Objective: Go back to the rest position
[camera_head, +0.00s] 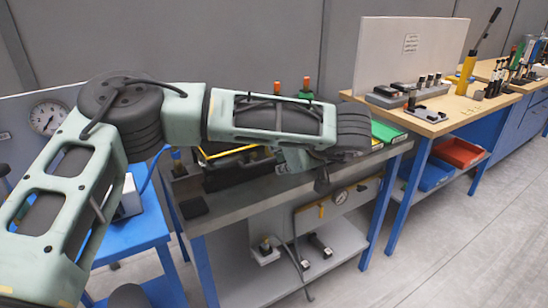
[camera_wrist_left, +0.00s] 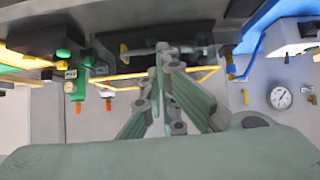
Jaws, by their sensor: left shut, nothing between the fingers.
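My left arm (camera_head: 265,117) comes in from the left of the head view and reaches across the grey workbench. My right gripper is in neither view.
The grey workbench (camera_head: 240,205) carries a dark case with yellow edging, mostly behind my arm. A wooden-topped table (camera_head: 455,108) with a white panel (camera_head: 410,50) stands to the right. A blue table (camera_head: 135,235) is at left. Grey floor (camera_head: 470,240) is free at the right front.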

